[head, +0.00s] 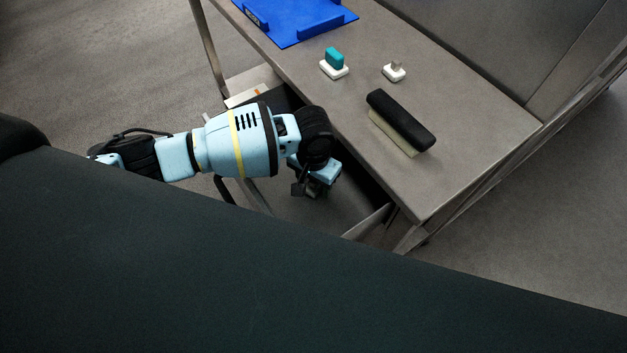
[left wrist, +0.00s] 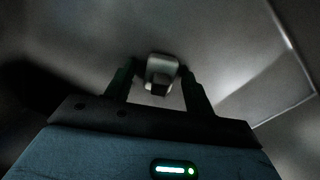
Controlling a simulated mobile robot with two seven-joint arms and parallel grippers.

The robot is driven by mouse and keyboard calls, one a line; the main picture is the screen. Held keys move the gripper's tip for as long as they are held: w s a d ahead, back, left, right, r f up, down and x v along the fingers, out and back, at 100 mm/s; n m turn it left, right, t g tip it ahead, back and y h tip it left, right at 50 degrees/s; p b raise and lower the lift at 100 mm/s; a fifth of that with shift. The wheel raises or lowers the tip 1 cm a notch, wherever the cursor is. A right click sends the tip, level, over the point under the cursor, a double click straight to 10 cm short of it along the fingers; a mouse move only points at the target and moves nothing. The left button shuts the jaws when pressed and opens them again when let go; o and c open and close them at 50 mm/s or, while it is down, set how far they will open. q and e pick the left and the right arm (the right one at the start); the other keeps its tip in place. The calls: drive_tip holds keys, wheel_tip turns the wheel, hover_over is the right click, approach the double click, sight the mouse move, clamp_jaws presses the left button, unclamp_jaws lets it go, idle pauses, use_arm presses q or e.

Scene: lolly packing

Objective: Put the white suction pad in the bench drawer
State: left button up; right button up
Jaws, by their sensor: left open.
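My left gripper (head: 316,188) is inside the open bench drawer (head: 335,212), pointing down. In the left wrist view its two fingers (left wrist: 158,72) are apart, with a pale, rounded pad with a dark knob (left wrist: 160,68) between their tips. This looks like the white suction pad; it appears to lie on the grey drawer floor (left wrist: 225,35), though the dim picture does not show the contact clearly. In the head view the arm and gripper hide this pad. My right gripper is not in view.
On the bench top (head: 465,150) are a white-based pad with a teal block (head: 334,59), a white-based piece with a grey-beige block (head: 394,71), a black brush (head: 400,118) and a blue tray (head: 290,30). The bench edge runs close beside my left gripper.

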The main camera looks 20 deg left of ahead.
use_arm(q)
wheel_tip(320, 180, up, 12)
drive_tip(key=p, duration=0.2)
drive_tip(key=shift+r, duration=0.15)
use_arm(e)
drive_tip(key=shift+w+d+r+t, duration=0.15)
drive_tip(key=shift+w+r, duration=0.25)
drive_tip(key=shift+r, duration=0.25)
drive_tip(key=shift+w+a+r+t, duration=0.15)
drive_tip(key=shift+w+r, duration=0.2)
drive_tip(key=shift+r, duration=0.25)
